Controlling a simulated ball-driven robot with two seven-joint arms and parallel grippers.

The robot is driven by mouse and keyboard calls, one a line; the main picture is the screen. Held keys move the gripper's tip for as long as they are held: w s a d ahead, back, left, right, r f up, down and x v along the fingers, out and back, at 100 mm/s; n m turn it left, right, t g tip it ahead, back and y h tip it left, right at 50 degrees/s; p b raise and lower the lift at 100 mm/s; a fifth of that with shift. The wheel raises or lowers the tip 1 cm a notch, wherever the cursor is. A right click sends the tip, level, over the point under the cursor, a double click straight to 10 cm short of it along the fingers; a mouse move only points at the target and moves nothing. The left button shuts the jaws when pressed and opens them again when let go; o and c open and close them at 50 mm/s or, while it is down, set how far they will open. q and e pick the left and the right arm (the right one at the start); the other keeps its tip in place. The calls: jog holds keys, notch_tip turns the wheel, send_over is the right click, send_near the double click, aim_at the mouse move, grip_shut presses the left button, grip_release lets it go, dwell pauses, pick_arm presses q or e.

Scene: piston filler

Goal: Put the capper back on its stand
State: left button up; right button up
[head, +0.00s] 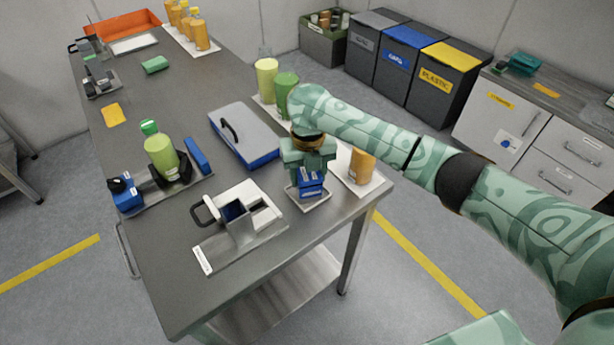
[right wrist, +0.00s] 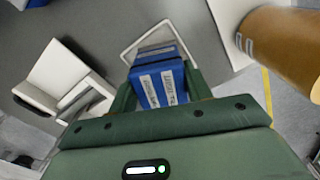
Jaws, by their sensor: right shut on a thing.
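My right gripper (head: 309,168) points down at the right front of the table, shut on a blue block with white labels (head: 312,184), which may be the capper. In the right wrist view the block (right wrist: 160,88) sits between the two green fingers. A small pale tray (head: 322,201) lies directly under it; I cannot tell whether the block touches it. I cannot tell which is the stand. My left gripper is out of view.
An orange cylinder (head: 362,166) stands on a white mat close right of the gripper. A grey-blue case (head: 245,135) and green cups (head: 266,80) are behind. A green-capped bottle (head: 161,153) and a blue-black device (head: 126,194) stand left. The table's front left is clear.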

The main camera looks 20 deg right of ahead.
jog(key=shift+r, duration=0.2)
jog(key=shift+f, duration=0.2)
jog(key=o, duration=1.2)
notch_tip(320, 180, up, 12)
jog(key=p, duration=0.5)
jog(key=shift+a+r+p, duration=0.1)
jog(key=shift+r+p, duration=0.1)
jog(key=shift+p, duration=0.2)
